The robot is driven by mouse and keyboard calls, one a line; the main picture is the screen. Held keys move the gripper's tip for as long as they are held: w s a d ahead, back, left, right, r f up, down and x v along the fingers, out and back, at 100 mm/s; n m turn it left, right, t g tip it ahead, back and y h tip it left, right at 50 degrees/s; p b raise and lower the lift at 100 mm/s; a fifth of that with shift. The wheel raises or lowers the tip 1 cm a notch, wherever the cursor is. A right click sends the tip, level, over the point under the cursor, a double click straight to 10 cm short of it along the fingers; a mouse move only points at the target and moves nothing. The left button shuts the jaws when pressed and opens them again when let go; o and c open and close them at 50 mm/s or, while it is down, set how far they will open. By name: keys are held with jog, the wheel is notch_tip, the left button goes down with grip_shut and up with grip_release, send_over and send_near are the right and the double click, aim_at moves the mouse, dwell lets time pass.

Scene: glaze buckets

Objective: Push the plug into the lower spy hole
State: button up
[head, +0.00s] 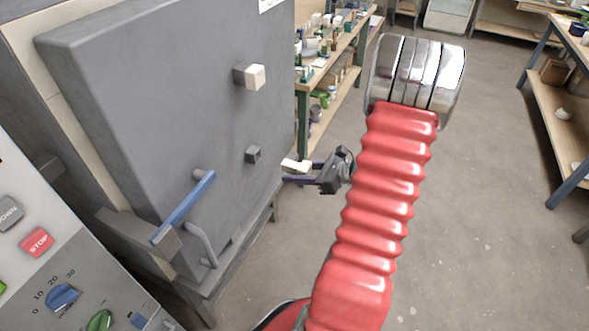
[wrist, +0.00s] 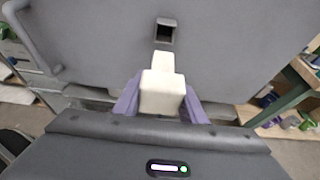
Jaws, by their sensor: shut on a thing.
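My gripper (wrist: 161,104) is shut on a cream-white plug (wrist: 161,91), with purple fingers on both sides of it. The plug's narrower end points at the kiln door (wrist: 90,40). The lower spy hole (wrist: 166,32) is a dark square opening in a short grey collar, just beyond and slightly right of the plug's tip in the wrist view. The plug appears apart from it. In the head view the plug (head: 296,166) and my gripper (head: 318,176) are right of the lower spy hole's collar (head: 253,154). Another cream plug (head: 255,77) sits in the upper collar.
A blue-gripped door handle (head: 183,207) and a bent grey bar (head: 202,244) stick out low on the door. A control panel (head: 60,270) is at the lower left. Shelves with jars (head: 325,60) stand behind the door. The floor (head: 490,200) at right is clear.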

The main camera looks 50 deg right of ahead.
aim_at(257, 161)
jog(key=shift+s, duration=0.1)
dwell(0.3)
jog(key=w+a, duration=0.2)
jog(key=w, duration=0.4)
dwell(0.5)
jog(key=shift+w+a+r, duration=0.1)
jog(key=shift+w+a, duration=0.25)
jog(key=shift+w, duration=0.6)
jog(key=shift+w+a, duration=0.4)
jog(key=shift+w, duration=0.6)
jog(key=shift+w+a+r, duration=0.1)
jog(key=shift+w+a, duration=0.25)
jog(key=shift+w, duration=0.6)
dwell(1.5)
jog(key=o, duration=1.2)
jog(key=shift+a, duration=0.1)
jog(key=shift+f, duration=0.1)
jog(key=shift+o, duration=1)
